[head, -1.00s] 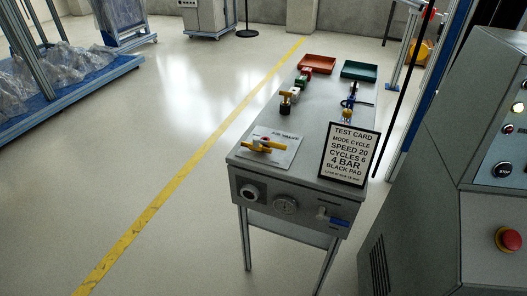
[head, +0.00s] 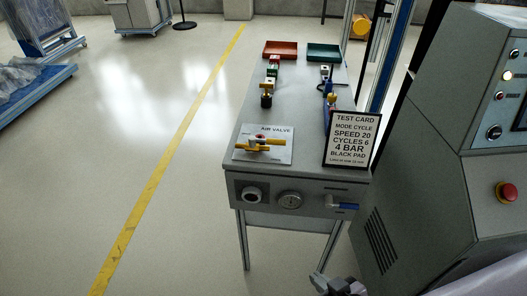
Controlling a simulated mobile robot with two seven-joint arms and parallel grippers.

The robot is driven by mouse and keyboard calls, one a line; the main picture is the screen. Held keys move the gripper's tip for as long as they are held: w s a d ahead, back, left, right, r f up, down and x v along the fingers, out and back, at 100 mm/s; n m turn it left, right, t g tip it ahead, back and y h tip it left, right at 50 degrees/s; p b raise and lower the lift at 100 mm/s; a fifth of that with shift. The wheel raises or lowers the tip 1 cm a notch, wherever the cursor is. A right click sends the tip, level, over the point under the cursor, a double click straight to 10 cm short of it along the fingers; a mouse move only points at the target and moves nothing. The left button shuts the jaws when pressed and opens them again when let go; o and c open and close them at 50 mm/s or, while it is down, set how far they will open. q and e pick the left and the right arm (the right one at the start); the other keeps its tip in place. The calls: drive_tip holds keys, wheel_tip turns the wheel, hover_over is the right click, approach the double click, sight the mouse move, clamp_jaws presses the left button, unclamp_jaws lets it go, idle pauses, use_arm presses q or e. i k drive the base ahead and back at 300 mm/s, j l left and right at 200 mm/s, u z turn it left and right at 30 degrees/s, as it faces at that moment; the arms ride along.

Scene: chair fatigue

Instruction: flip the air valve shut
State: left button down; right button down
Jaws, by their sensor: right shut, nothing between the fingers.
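The air valve has a yellow handle (head: 262,145) on a pale plate labelled "AIR VALVE" (head: 280,156), near the front left of the grey bench top. The handle lies crosswise, roughly left to right in the head view, with a small red part behind it. My right gripper (head: 336,284) shows at the bottom edge, partly cut off. It is shut and empty, in front of and below the bench, well apart from the valve. My left gripper is not in view.
The bench (head: 300,90) carries a test card (head: 351,140) right of the valve, small fixtures, a red tray (head: 280,49) and a green tray (head: 323,52).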

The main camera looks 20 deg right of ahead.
sight(269, 142)
drive_tip(key=i+j+z, duration=0.1)
drive_tip(key=j, duration=0.3)
drive_tip(key=i+j+z, duration=0.1)
drive_tip(key=j, duration=0.35)
drive_tip(key=i+j+z, duration=0.1)
drive_tip(key=j, duration=0.35)
